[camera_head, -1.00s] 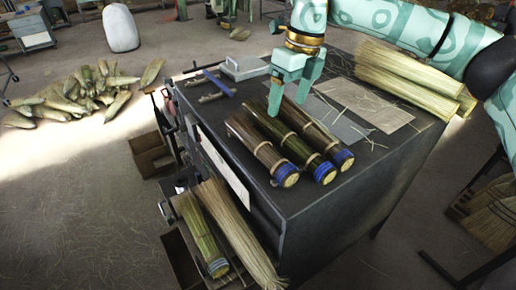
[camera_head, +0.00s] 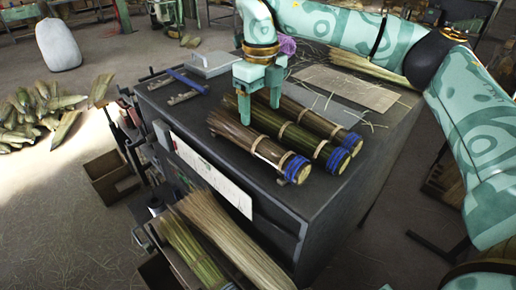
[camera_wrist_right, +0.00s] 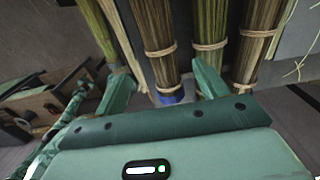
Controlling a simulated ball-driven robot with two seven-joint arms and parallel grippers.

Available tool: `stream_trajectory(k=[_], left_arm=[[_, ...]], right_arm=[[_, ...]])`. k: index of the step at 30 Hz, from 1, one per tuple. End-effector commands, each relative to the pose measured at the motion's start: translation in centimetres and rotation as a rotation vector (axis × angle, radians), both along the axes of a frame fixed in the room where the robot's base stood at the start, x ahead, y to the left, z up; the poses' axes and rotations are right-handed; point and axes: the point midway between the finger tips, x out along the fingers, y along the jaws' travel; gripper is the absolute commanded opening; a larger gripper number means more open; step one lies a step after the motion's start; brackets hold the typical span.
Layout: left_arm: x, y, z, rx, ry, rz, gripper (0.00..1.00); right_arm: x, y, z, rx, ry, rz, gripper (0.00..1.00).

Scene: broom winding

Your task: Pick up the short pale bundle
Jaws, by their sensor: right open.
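Three tied bundles with blue-banded ends lie side by side on the dark bench: a brown left one (camera_head: 258,146), a greenish middle one (camera_head: 292,134) and a brown right one (camera_head: 325,124). Paler bundles are a greenish-yellow one (camera_head: 188,248) and a longer straw one (camera_head: 230,238) in the open drawer. I cannot tell for certain which is the short pale bundle. My right gripper (camera_head: 260,113) is open and empty above the far part of the tied bundles. In the wrist view the brown left bundle (camera_wrist_right: 157,35) shows between its fingers. My left gripper is out of view.
Long pale straw (camera_head: 368,66) lies at the back right. A brown crate (camera_head: 108,178) stands beside the bench.

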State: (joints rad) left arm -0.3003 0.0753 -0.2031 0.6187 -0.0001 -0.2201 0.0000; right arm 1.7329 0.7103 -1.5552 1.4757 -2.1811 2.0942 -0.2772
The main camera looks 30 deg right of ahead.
Motion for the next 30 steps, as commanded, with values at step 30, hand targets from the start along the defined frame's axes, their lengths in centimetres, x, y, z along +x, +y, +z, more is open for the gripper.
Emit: stream_trajectory(k=[30], left_arm=[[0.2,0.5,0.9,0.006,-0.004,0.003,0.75]], right_arm=[[-0.1,0.0,-11.5,0.0,-0.001,0.0,0.7]])
